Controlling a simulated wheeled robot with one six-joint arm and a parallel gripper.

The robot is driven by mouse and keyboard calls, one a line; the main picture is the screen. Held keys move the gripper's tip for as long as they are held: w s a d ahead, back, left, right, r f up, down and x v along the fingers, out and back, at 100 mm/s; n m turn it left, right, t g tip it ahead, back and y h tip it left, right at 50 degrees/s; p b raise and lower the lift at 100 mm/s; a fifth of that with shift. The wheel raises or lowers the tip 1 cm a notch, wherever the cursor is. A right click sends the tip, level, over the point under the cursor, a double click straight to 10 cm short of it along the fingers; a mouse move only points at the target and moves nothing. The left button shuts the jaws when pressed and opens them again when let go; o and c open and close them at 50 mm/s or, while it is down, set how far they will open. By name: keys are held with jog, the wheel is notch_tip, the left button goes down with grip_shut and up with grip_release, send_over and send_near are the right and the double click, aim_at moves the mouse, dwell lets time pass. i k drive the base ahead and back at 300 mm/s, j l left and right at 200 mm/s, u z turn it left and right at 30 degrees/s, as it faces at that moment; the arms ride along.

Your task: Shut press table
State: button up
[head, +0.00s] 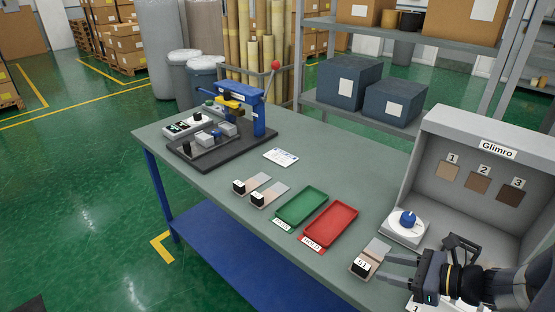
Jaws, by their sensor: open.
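The blue press (258,116) stands on a dark base plate (247,148) at the far left end of the workbench. Its lever with a red ball (276,65) points up. A light grey press table (213,146), carrying small blocks and a black knob (186,148), lies on the base, in front of the press column toward the near left side. It appears drawn out from under the yellow press head (231,101). My gripper (387,269) is at the lower right, open and empty, pointing left. It is far from the press, beside a sample block labelled 51 (363,268).
A green tray (302,206), a red tray (331,221), two sample pieces (262,194) and a white card (281,157) lie mid-bench. A dial device (406,225) and a grey Glimro booth (457,140) stand at right. Bare bench surrounds the card.

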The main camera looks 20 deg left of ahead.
aim_at(204, 143)
jog(key=u, duration=1.35)
